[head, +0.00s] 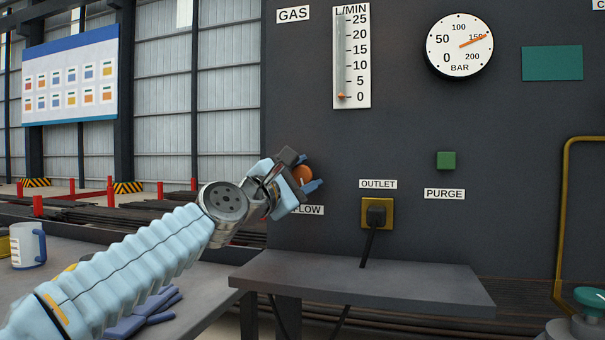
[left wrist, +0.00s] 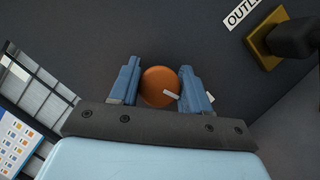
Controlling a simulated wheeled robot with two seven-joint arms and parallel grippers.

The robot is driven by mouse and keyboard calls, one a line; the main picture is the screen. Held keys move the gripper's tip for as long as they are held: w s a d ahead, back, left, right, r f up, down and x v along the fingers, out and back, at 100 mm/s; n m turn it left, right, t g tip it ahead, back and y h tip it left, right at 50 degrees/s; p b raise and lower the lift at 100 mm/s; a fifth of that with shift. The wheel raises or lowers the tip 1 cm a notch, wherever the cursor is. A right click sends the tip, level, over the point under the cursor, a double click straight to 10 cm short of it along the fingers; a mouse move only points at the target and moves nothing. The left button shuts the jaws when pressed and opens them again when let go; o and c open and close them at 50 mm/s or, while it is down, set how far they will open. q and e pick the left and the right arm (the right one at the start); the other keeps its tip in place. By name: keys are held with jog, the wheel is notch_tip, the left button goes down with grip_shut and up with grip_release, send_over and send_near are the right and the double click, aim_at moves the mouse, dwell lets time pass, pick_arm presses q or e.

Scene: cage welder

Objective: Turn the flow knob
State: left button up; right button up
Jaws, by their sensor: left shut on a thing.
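The flow knob (head: 303,174) is a round orange knob on the dark panel, above the FLOW label (head: 309,210). In the left wrist view the knob (left wrist: 159,86) shows a white pointer mark toward its lower right. My left gripper (head: 306,178) has its blue fingers on both sides of the knob and is shut on it. The fingers also show in the left wrist view (left wrist: 160,85). The flow gauge (head: 351,58) has its orange marker at 0. My right gripper is not in view.
A grey shelf (head: 365,283) juts out below the panel. A black plug with a cable sits in the yellow outlet (head: 377,214). A green purge button (head: 446,160) and a pressure dial (head: 459,45) are to the right. A mug (head: 28,245) stands on the left table.

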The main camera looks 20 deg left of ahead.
pick_arm(q)
jog(key=m+g+p, duration=0.1)
jog(key=m+p, duration=0.1)
jog(key=m, duration=0.1)
jog(key=shift+d+r, duration=0.1)
jog(key=shift+r, duration=0.05)
jog(key=m+g+p, duration=0.1)
jog(key=m+p, duration=0.1)
jog(key=m, duration=0.1)
jog(key=shift+m+g, duration=0.4)
jog(key=shift+f+m+p, duration=0.2)
jog(key=shift+m+p, duration=0.4)
jog(key=shift+m, duration=0.1)
jog(key=shift+f+m+g+y, duration=0.25)
jog(key=shift+m+g, duration=0.25)
jog(key=shift+m, duration=0.4)
jog(key=o, duration=0.9)
jog(key=shift+s+r, duration=0.1)
jog(key=shift+s, duration=0.05)
